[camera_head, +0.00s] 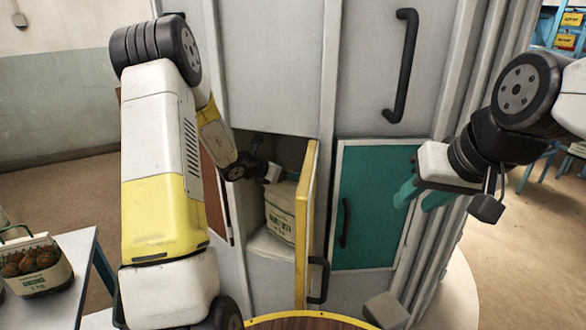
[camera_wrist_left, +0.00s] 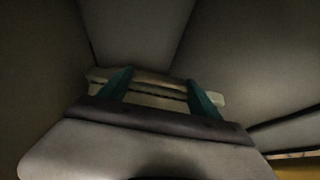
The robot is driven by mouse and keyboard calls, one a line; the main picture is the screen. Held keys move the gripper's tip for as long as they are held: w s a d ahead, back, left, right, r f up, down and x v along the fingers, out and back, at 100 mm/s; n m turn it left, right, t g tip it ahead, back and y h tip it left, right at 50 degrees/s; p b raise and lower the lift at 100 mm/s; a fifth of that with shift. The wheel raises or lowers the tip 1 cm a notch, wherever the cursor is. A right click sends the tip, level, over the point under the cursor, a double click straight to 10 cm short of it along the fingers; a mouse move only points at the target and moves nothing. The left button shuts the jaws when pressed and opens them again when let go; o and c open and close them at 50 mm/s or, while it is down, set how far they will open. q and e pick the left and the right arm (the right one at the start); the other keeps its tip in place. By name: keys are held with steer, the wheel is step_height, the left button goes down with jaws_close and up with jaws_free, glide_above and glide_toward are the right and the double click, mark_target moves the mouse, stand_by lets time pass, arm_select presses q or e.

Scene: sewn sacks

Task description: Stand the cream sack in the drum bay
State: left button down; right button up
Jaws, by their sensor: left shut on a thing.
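The cream sack (camera_head: 281,212) with green print is inside the open bay (camera_head: 262,248) of the grey drum, upright with a slight tilt. My left arm reaches into this bay, and its gripper is shut on the sack's top. In the left wrist view the two teal fingers of my left gripper (camera_wrist_left: 160,93) pinch the pale top edge of the sack (camera_wrist_left: 150,101). In the head view the left fingertips are hidden by the wrist and the bay's shade. My right gripper (camera_head: 424,196) has teal fingers spread apart, empty, in front of the drum at right.
A yellow-edged door (camera_head: 305,225) stands open at the bay's right side. A closed teal door (camera_head: 376,205) with a black handle is to its right. Another sack (camera_head: 36,265) stands on a table (camera_head: 78,262) at far left. A yellow-rimmed round top (camera_head: 310,322) is at the bottom.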

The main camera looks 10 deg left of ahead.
arm_select(q)
steer(key=shift+w, duration=0.15)
steer(key=shift+f, duration=0.15)
steer(key=shift+c, duration=0.7)
jaws_free()
steer(key=shift+f, duration=0.25)
steer(key=shift+s+r, duration=0.2)
steer(key=v, duration=1.2)
steer(key=shift+f, duration=0.1)
